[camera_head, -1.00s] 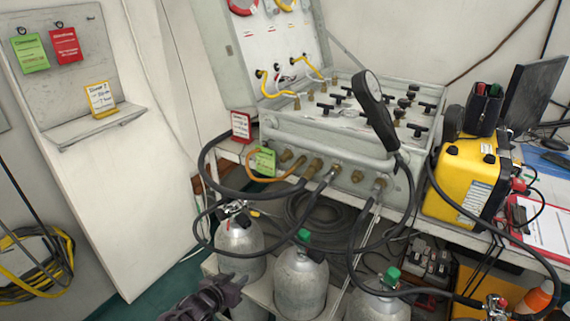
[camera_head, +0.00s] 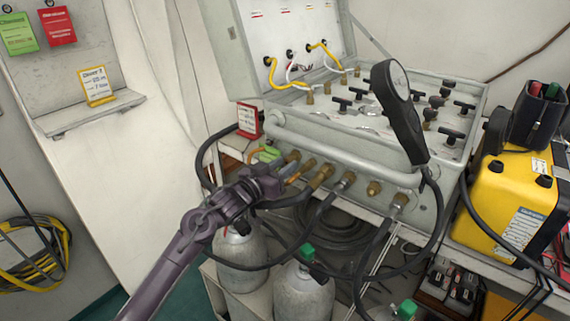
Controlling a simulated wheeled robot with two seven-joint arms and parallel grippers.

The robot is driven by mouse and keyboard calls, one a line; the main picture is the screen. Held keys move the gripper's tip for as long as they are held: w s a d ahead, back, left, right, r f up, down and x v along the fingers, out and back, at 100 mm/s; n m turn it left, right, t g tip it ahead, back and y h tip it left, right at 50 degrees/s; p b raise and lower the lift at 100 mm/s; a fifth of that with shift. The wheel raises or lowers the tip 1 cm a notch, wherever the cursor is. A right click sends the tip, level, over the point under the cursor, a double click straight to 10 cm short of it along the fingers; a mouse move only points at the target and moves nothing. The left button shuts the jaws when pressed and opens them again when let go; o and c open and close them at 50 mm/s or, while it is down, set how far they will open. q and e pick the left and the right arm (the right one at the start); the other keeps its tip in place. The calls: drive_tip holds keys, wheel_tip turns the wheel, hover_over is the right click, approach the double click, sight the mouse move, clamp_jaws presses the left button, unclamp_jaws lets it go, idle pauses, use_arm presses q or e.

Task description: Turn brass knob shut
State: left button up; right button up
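The grey air panel case (camera_head: 330,150) stands open on the bench, with a row of brass fittings along its front face. The left end of that row holds a brass fitting (camera_head: 292,156), and a larger brass fitting (camera_head: 321,175) sits to its right. I cannot tell which brass piece is the knob. My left gripper (camera_head: 282,180) is in front of the row's left end, pointing toward the fittings and partly covering an orange hose. Its fingers are too small and dark to show whether they are open or touch a fitting. My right gripper is out of view.
A round gauge on a black handle (camera_head: 400,115) stands in front of the panel's right part. Grey cylinders (camera_head: 303,290) with valves stand below. Black hoses (camera_head: 440,215) loop from the fittings. A yellow case (camera_head: 508,195) stands at the right.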

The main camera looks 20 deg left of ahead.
use_arm(q)
drive_tip(key=shift+w+d+r, duration=0.1)
drive_tip(key=shift+w+d, duration=0.1)
drive_tip(key=shift+w, duration=0.25)
drive_tip(key=shift+c, duration=0.2)
clamp_jaws()
